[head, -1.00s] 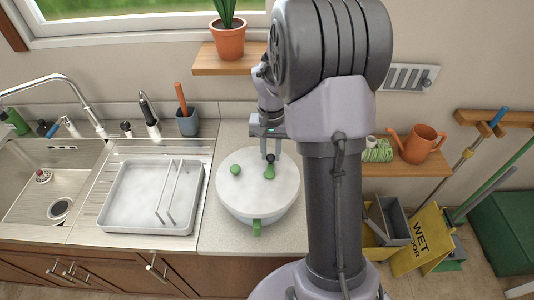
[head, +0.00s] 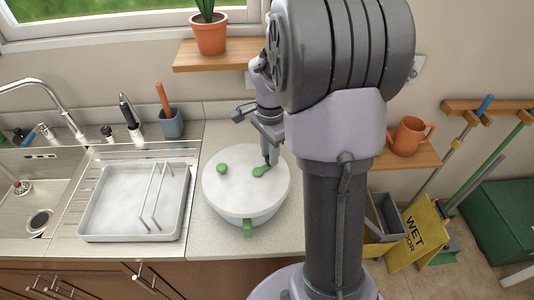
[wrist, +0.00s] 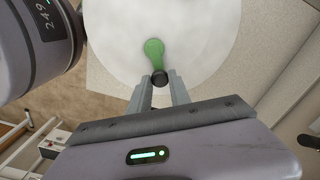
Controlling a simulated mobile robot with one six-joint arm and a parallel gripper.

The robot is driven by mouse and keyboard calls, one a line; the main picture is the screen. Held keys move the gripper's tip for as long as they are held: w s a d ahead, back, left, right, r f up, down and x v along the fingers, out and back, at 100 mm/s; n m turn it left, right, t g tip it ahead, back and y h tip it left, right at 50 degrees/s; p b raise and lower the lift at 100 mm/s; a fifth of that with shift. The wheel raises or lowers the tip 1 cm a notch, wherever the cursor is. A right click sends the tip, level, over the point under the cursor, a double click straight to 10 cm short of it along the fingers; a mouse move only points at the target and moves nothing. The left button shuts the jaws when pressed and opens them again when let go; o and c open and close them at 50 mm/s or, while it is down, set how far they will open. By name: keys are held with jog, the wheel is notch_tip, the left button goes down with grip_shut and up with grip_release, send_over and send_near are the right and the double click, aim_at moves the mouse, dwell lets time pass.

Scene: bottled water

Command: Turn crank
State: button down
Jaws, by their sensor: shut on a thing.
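A white-lidded bowl (head: 225,195) stands on the counter, with a green tab at its front edge. On its lid is a green crank (head: 260,171), pointing up and to the right from its pivot. My gripper (head: 267,160) reaches down over the crank's outer end.
A white dish tray (head: 100,218) with a rack lies left of the bowl, beside the sink (head: 25,195). A shelf with a potted plant (head: 210,33) is above. A blue-grey utensil cup (head: 172,124) stands behind. A yellow sign (head: 415,235) stands at the right.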

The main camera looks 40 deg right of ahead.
jog(key=m, duration=0.1)
jog(key=s+m+b, duration=0.1)
jog(key=m, duration=0.1)
jog(key=shift+s+a+f+m+b, duration=0.1)
jog(key=shift+m+b, duration=0.2)
jog(key=shift+s+a+m+b, duration=0.25)
jog(key=shift+m+b, duration=0.2)
jog(key=shift+m, duration=0.45)
jog(key=shift+s+a+m+b, duration=0.1)
jog(key=shift+s+m+b, duration=0.25)
jog(key=shift+m, duration=0.55)
jog(key=c, duration=1.2)
grip_release()
notch_tip(320, 180, up, 18)
jog(key=p, duration=0.6)
jog(key=shift+f, duration=0.15)
jog(key=shift+w, duration=0.1)
